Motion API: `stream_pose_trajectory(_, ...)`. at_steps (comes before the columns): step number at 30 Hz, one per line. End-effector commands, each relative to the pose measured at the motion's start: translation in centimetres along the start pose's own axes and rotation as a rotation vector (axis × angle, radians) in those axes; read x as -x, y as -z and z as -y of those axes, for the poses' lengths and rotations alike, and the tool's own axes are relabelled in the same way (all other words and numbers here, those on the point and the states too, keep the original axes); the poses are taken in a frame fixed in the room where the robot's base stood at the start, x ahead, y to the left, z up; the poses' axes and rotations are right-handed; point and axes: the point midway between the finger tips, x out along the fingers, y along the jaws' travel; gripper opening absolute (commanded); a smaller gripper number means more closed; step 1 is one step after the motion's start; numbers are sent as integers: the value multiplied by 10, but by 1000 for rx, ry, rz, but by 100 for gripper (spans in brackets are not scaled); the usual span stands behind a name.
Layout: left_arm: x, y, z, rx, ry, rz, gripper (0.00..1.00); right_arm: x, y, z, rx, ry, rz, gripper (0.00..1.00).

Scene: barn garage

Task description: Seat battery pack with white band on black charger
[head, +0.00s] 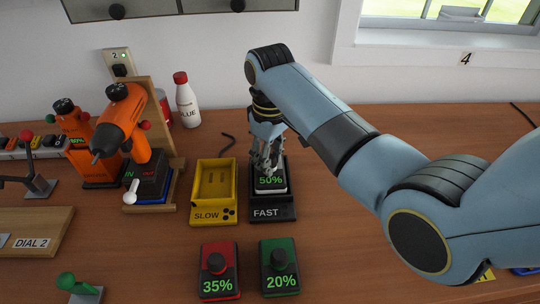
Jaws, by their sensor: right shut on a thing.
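The black charger (272,212), marked FAST, stands on the bench near the middle. A dark battery pack with a white band (271,185) and a green 50% display is at the charger's bay. I cannot tell whether it rests fully on the charger floor or is slightly above it. My right gripper (268,165) points down and is shut on this pack's upper part, and its fingers hide the top. My left gripper is not in view.
The empty yellow charger (213,188), marked SLOW, stands just left. In front lie a red 35% pack (219,270) and a green 20% pack (279,266). An orange drill (124,128), a glue bottle (186,100) and a DIAL 2 board (40,225) are further left.

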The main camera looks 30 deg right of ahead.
Motion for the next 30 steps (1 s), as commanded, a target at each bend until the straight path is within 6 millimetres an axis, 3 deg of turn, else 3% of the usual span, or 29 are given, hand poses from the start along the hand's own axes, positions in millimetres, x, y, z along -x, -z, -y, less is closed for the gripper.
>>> stream_pose_trajectory(5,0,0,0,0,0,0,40,-2,0,0,0,-1,-1,0)
stream_pose_trajectory(6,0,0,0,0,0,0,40,-2,0,0,0,-1,-1,31)
stream_pose_trajectory(12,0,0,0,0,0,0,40,-2,0,0,0,0,-1,57)
stream_pose_trajectory(18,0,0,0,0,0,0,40,-3,0,0,0,0,1,58)
stream_pose_trajectory(24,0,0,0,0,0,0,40,-2,0,0,0,0,1,84)
stream_pose_trajectory(30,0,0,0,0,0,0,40,-2,0,0,0,0,0,84)
